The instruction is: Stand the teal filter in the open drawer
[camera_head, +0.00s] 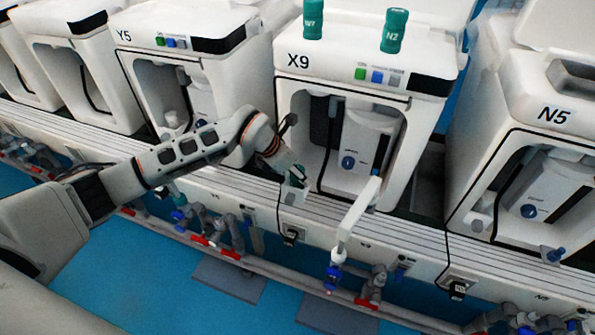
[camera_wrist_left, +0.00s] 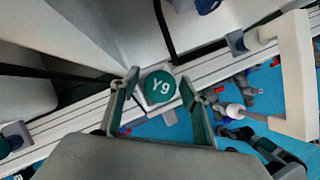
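A teal filter with a round cap marked Y9 (camera_wrist_left: 160,87) sits between the two fingers of my left gripper (camera_wrist_left: 160,80). The fingers close in on both sides of it, and its body below the cap is hidden. In the head view my left gripper (camera_head: 296,176) is low in front of machine X9, above the grey ledge, with a bit of teal at its tip. My right gripper is out of view.
Two teal filters, one marked N2 (camera_head: 394,30) and another (camera_head: 313,18), stand on top of machine X9 (camera_head: 330,68). Machine Y5 (camera_head: 140,55) is left and N5 (camera_head: 530,110) right. Pipes with red and blue valves (camera_head: 225,235) run below the ledge.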

